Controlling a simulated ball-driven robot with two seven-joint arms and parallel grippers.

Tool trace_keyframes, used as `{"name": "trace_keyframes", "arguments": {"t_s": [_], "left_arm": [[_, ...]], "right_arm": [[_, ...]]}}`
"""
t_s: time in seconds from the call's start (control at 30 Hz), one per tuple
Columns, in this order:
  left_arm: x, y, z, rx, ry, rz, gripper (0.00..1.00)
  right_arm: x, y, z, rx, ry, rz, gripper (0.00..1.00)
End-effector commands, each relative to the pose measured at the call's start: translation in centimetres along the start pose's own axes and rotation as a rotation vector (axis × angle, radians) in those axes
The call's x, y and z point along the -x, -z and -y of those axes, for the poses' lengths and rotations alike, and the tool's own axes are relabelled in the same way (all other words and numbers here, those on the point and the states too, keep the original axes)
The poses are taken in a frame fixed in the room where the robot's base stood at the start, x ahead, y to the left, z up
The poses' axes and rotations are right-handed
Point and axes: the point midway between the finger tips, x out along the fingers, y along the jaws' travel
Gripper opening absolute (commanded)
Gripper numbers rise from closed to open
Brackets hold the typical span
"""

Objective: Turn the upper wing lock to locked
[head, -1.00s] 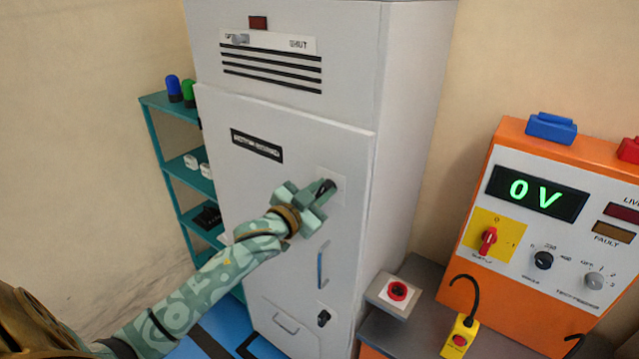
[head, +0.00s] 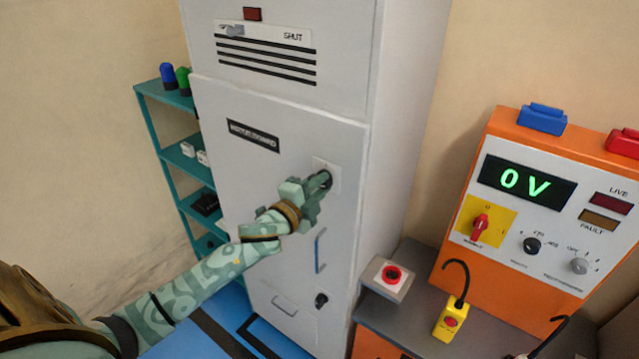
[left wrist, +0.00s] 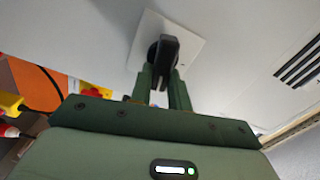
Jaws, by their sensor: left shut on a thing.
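The upper wing lock (head: 326,180) is a small black knob on a pale square plate (head: 334,170), on the grey cabinet door. My left gripper (head: 316,188) is at this lock and partly covers it in the head view. In the left wrist view the black wing (left wrist: 166,48) stands between the two green fingers (left wrist: 161,82), which are shut on it. The gripper hides any position marks, so I cannot read its setting. A second, lower wing lock (head: 321,300) sits below the blue handle (head: 320,251). My right gripper is not in view.
The grey cabinet (head: 225,175) fills the middle. A teal shelf (head: 165,94) stands left of it. At right, an orange panel (head: 447,262) has a display (head: 526,183) reading 0 V. A red-button box (head: 391,277) and a yellow pendant (head: 450,320) are on the grey bench.

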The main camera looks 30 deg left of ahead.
Motion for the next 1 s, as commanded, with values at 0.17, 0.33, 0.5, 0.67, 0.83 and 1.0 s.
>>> {"name": "trace_keyframes", "arguments": {"t_s": [0.17,0.33,0.5,0.67,0.83,1.0], "left_arm": [[0.02,0.02,-0.29,-0.109,-0.003,0.000,0.00],[0.02,0.01,-0.40,-0.177,-0.003,0.000,0.00],[0.02,-0.01,-0.46,-0.212,-0.003,0.000,0.00],[0.03,-0.03,-0.49,-0.226,-0.003,0.000,0.00],[0.03,-0.04,-0.51,-0.228,-0.003,0.000,0.00],[0.04,-0.05,-0.52,-0.229,-0.004,0.001,0.24]], "right_arm": [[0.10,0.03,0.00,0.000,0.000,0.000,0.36],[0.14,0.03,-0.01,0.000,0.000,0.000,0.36],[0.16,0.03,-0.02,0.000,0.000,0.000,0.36],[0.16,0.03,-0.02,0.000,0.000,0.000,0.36],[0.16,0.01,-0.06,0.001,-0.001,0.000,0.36],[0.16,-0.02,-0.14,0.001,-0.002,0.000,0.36]]}}
